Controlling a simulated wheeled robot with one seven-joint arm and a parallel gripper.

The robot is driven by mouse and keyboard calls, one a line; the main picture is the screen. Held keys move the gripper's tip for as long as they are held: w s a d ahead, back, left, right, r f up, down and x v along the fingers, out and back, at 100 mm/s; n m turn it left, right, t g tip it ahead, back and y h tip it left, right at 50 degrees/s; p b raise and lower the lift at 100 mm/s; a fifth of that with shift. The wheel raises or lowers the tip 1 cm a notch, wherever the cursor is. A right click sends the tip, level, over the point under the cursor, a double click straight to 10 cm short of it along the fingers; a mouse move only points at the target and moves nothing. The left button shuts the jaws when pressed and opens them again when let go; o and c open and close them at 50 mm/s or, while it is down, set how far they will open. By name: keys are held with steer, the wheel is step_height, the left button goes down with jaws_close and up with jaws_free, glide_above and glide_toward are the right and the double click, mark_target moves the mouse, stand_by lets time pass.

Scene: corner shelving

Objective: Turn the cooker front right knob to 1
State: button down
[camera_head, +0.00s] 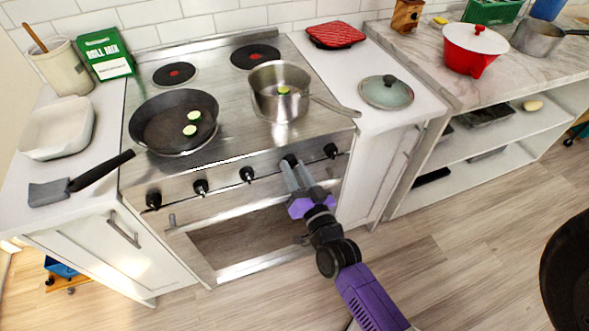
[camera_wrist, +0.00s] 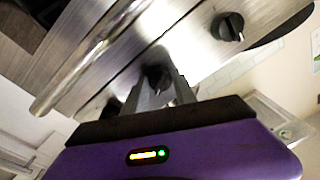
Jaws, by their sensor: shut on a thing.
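The cooker (camera_head: 215,85) has a row of several black knobs along its steel front panel. My gripper (camera_head: 292,172) reaches up to the panel, its grey fingers around the second knob from the right (camera_head: 289,159). In the wrist view, that knob (camera_wrist: 157,77) sits between the fingertips of my gripper (camera_wrist: 160,88), which are shut on it and partly hide it. Its pointer and any numbers cannot be read. The rightmost knob (camera_head: 331,150) is free, just right of my gripper. Another free knob (camera_wrist: 228,27) shows in the wrist view.
A frying pan (camera_head: 173,122) with green slices stands on the front left of the hob. The oven handle (camera_wrist: 85,60) runs close beside my fingers.

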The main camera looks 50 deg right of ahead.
stand_by(0.4)
steer(key=c, duration=1)
jaws_free()
steer(key=b+v, duration=0.1)
steer(key=v, duration=0.6)
steer(key=shift+s+a, duration=0.2)
steer(key=shift+s, duration=0.2)
